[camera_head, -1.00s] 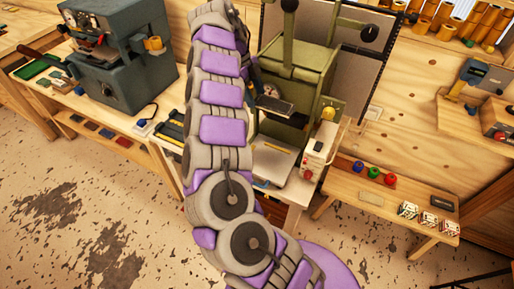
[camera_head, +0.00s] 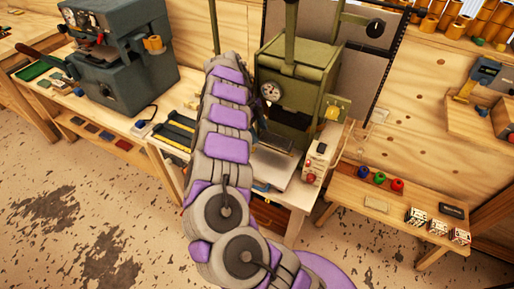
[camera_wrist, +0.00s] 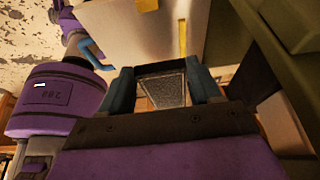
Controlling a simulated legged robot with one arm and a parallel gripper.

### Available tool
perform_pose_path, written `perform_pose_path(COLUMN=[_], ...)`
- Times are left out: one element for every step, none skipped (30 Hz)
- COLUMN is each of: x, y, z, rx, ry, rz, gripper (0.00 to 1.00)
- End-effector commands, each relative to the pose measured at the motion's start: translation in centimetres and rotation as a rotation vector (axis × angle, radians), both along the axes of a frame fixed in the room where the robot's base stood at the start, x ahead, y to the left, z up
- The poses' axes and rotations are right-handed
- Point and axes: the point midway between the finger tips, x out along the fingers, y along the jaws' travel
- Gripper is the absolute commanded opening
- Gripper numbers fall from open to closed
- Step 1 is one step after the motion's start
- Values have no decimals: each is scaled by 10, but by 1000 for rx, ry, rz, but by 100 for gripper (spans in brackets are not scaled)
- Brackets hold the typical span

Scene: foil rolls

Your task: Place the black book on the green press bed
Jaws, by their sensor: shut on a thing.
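The black book (camera_wrist: 162,90) is between the two dark teal fingers of my gripper (camera_wrist: 162,88) in the wrist view. In the head view, the book (camera_head: 278,142) shows as a dark slab in front of the green press (camera_head: 300,75), above the pale metal plate on the bench. My arm partly covers this area, and the gripper is mostly hidden there. The press bed itself cannot be clearly made out. The green body of the press also fills the upper right of the wrist view (camera_wrist: 290,25).
A pale metal plate (camera_wrist: 135,35) with a yellow strip lies at the press front. A white control box (camera_head: 315,160) stands right of the press. A blue-grey machine (camera_head: 120,65) stands at left. A low bench (camera_head: 350,190) at right holds colored knobs and small boxes.

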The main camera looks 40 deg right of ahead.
Motion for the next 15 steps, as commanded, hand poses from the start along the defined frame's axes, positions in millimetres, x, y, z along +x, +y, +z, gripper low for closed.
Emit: perform_pose_path(x=[-1,-1,-1,0,0,0,1,0,1,1,0,0,0,0,-1], y=[1,1,1,1,2,2,3,3,4,4,4,4,4,4,3], z=[-14,-19,-26,-30,-33,-37,-39,-40,-41,-43,-44,-47,-50,-54,-60], rx=[3,2,0,0,0,-2,-3,-3,-3,-3,-3,-2,-1,0,1], ry=[6,5,2,1,0,-1,-1,-1,0,0,0,0,2,2,2], rz=[1,1,1,1,1,1,0,0,1,1,1,2,1,1,1], gripper=[26,26,26,26,26,26,26,26,26,26,26,26,26,26,26])
